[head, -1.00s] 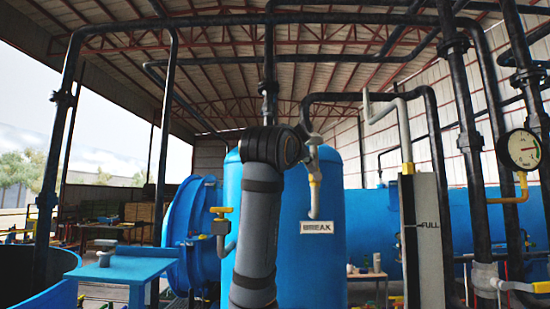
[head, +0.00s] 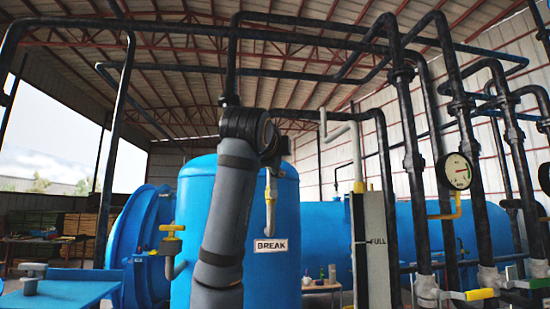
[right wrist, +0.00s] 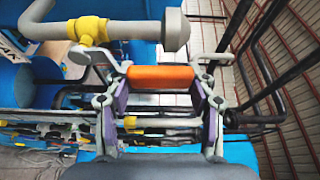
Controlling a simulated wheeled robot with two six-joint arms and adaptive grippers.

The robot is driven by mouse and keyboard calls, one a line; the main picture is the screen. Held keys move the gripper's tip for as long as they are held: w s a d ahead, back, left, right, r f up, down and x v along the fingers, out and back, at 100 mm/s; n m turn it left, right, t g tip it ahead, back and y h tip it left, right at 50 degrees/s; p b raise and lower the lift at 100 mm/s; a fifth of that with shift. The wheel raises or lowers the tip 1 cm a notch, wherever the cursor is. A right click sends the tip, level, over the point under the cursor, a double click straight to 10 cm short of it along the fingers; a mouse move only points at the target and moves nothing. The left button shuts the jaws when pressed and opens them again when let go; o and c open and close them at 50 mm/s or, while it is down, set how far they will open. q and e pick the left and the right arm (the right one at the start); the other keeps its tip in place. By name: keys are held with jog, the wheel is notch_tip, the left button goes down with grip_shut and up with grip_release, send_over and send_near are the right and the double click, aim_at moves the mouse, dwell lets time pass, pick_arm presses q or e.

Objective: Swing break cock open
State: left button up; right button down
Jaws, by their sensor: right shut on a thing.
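The break cock's pale pipe (head: 271,195) hangs against the blue tank, above the white BREAK sign (head: 270,245). My right arm rises in front of the tank in the head view and hides my right gripper and the upper part of the cock. In the right wrist view the pale pipe (right wrist: 130,32) with its yellow collar (right wrist: 88,30) lies just above the fingers. My right gripper (right wrist: 160,80) is shut on an orange handle (right wrist: 160,76), which spans between the two fingertips. The left gripper is in neither view.
A second yellow-handled valve (head: 171,240) is at the tank's left. A white gauge panel (head: 370,250) marked FULL stands to the right, with black pipes (head: 410,150) and a pressure gauge (head: 455,171) beyond. A blue table (head: 60,291) is at lower left.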

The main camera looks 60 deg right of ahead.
dwell(0.5)
jog(key=c, duration=0.7)
grip_release()
jog(key=shift+s+d, duration=0.1)
jog(key=v, duration=1.2)
jog(key=shift+d, duration=0.1)
